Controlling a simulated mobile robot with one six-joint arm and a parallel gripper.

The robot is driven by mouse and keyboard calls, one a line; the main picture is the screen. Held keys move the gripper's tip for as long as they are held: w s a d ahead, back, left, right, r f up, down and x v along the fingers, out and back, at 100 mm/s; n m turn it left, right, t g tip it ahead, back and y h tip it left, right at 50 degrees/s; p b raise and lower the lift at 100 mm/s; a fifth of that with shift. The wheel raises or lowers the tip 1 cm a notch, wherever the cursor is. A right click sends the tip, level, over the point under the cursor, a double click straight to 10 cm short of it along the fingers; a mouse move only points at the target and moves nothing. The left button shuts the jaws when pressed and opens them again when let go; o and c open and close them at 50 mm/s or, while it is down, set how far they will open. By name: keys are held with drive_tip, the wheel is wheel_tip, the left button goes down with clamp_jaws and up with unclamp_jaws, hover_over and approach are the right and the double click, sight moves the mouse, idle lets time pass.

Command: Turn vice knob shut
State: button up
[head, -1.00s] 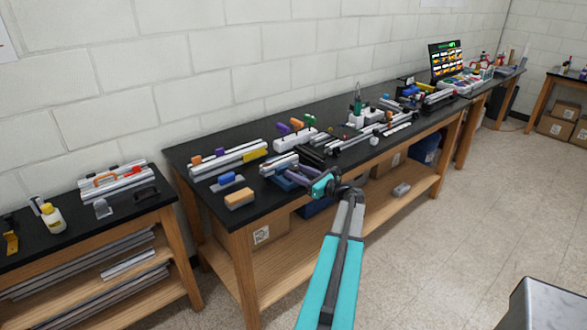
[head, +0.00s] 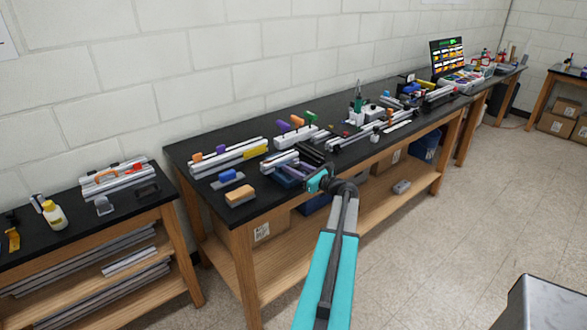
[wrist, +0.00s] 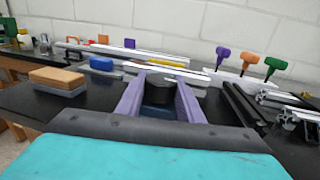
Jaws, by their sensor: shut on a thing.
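A dark, faceted vice knob (wrist: 158,88) sits between the two purple fingers of my gripper (wrist: 160,82) in the wrist view. The fingers are shut on it, one on each side. In the head view my gripper (head: 302,178) reaches to the front edge of the long black bench, at the near end of the vice. The vice (head: 281,162) is a silver and dark body lying on the bench. The knob is hidden behind my wrist and fingers in the head view. The vice jaws and their gap are not clear.
An orange-topped block (head: 240,195) and a blue block (head: 228,177) lie left of my gripper. A rack with purple, orange and green T-handles (head: 297,122) stands behind. Aluminium extrusions (head: 230,155) lie at the back. Dark rails (wrist: 244,105) lie close at right.

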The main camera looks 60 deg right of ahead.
drive_tip(key=shift+a+m+h+b, duration=0.1)
drive_tip(key=shift+m+h+b, duration=0.2)
drive_tip(key=shift+h, duration=0.2)
drive_tip(key=shift+m+h+b, duration=0.4)
drive_tip(key=shift+h, duration=0.2)
drive_tip(key=shift+m+g+h+b, duration=0.4)
drive_tip(key=shift+m+g+h, duration=0.1)
drive_tip(key=shift+h, duration=0.2)
drive_tip(key=o, duration=0.8)
drive_tip(key=shift+c, duration=0.2)
drive_tip(key=shift+s, duration=0.15)
